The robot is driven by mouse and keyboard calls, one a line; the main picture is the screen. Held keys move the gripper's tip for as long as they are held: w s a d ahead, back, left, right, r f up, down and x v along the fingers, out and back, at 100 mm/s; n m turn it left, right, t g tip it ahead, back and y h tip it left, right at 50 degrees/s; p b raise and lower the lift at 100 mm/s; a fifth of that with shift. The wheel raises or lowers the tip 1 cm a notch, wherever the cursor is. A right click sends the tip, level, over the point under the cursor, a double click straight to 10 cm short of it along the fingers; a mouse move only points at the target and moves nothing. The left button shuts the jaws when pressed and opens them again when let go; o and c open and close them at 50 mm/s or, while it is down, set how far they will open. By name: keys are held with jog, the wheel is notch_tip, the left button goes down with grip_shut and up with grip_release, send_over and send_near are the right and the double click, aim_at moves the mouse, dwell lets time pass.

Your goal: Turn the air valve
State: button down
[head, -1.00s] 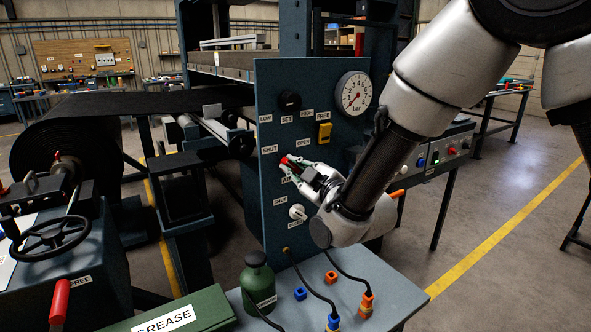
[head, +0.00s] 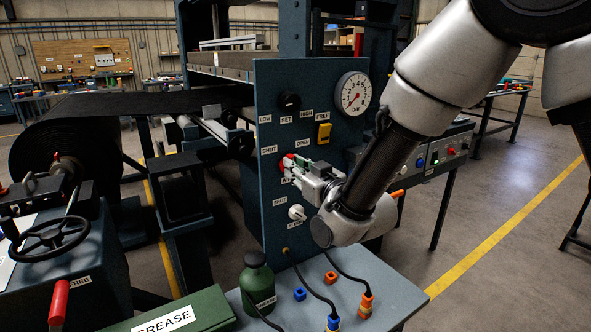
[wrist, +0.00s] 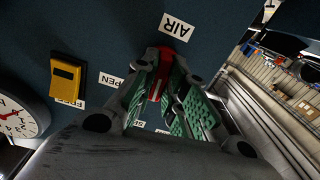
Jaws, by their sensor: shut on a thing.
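The air valve's red handle (head: 287,162) is on the blue-grey panel, below the SHUT (head: 270,150) and OPEN (head: 303,143) labels. My gripper (head: 291,169) reaches it from the right and is shut on it. In the wrist view the red handle (wrist: 157,76) lies between the green finger pads (wrist: 158,92), close to the AIR label (wrist: 177,26). The fingers cover part of the handle, and the head view hides most of the AIR label. The handle's exact angle is hard to tell.
Around the valve on the panel are a black knob (head: 290,102), a yellow switch (head: 324,133), a pressure gauge (head: 353,93) and a white lower valve (head: 297,212). Below stands a table (head: 385,302) with a green bottle (head: 257,278), cables and coloured plugs.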

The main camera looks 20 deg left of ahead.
jog(key=shift+w+d+f+m, duration=0.1)
jog(key=shift+d+m, duration=0.05)
jog(key=shift+m, duration=4.85)
jog(key=c, duration=1.5)
grip_release()
jog(key=shift+o, duration=0.2)
jog(key=v, duration=0.7)
jog(key=shift+d, duration=0.2)
